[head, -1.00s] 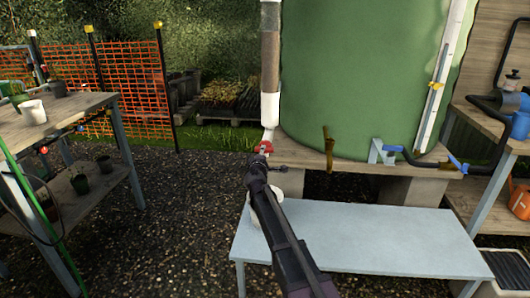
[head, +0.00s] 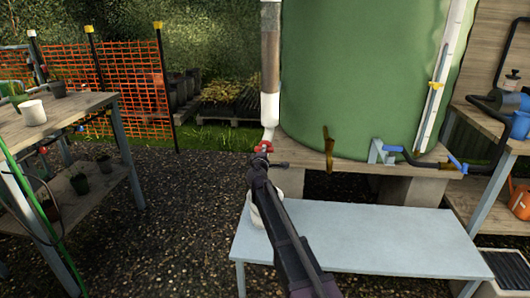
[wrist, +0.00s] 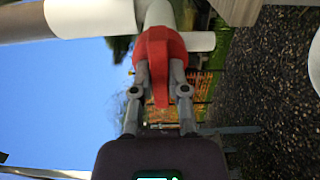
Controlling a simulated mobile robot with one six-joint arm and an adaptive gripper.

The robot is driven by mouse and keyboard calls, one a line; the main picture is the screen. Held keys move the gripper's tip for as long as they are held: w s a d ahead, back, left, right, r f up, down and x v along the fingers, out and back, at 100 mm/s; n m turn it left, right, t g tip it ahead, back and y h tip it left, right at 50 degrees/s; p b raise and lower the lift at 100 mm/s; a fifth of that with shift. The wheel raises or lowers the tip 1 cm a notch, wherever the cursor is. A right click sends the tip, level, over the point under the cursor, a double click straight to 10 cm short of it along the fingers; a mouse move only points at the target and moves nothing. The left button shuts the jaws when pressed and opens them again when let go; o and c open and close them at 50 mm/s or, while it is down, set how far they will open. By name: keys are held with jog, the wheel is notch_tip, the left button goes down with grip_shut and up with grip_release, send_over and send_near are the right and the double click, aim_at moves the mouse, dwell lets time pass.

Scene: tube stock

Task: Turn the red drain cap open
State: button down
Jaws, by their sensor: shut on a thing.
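The red drain cap (head: 264,147) sits at the lower end of the white pipe (head: 270,107), left of the green tank. In the wrist view the red cap (wrist: 160,58) is on the end of a white pipe branch (wrist: 158,14), with a red tab pointing toward my gripper. My gripper (wrist: 160,84) has one grey finger on each side of the tab and is shut on the cap. In the head view my gripper (head: 263,158) reaches up to the cap; the fingers are small there and partly hidden by my arm.
A pale blue bench (head: 370,236) stands below my arm. The green tank (head: 375,70) rests on a wooden platform (head: 345,166) close on the right. A plant table (head: 75,104) is at the left. Gravel (head: 170,220) lies open between.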

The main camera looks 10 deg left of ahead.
dwell(0.3)
jog(key=shift+n, duration=0.3)
jog(key=n, duration=1)
jog(key=shift+n, duration=2.2)
